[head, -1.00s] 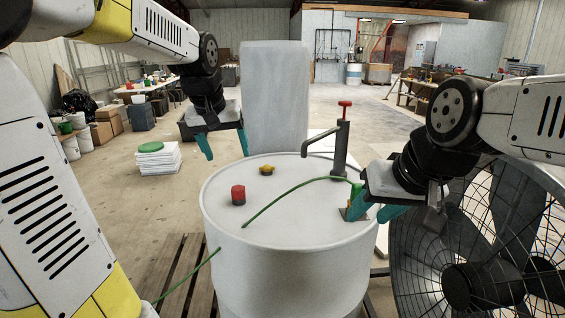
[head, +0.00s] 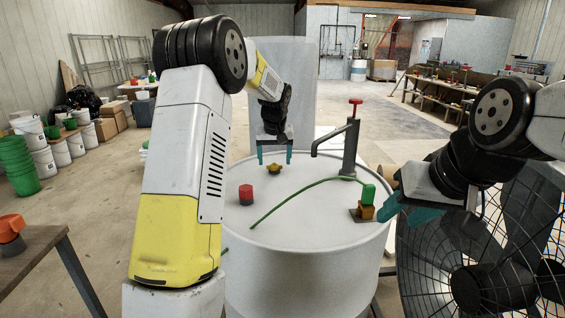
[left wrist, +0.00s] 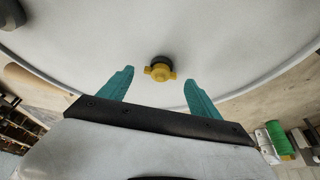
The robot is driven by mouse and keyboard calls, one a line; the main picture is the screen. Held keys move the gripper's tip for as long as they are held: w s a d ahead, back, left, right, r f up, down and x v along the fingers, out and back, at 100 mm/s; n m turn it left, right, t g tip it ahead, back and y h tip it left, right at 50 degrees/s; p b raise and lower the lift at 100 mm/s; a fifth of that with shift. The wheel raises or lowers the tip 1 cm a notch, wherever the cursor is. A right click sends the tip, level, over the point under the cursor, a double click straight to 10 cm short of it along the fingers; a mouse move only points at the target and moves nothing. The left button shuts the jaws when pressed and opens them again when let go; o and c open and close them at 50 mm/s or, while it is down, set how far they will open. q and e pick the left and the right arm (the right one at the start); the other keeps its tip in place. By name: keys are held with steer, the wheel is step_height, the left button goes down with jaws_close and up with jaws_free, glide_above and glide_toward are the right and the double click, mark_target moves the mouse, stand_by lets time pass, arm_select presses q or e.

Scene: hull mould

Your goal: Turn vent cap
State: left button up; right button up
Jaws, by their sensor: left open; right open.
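A yellow winged cap (head: 274,169) sits on a dark neck on top of the white drum (head: 290,260). It also shows in the left wrist view (left wrist: 160,70). A red cap (head: 246,192) stands left and nearer on the same lid. I cannot tell from looks alone which is the vent cap. My left gripper (head: 275,157) is open just above the yellow cap, pointing down. In the left wrist view the cap lies between the lines of the teal fingers (left wrist: 159,77), apart from both. My right gripper (head: 396,216) is open and empty beside the drum's right rim.
A green hose (head: 300,196) crosses the lid to a green connector (head: 368,195) on a brass fitting (head: 365,212), close to my right gripper. A hand pump (head: 350,145) with a red knob stands behind. A large caged fan (head: 480,275) stands at right.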

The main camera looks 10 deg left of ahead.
arm_select(q)
steer(key=shift+x, duration=0.9)
steer(key=c, duration=1.4)
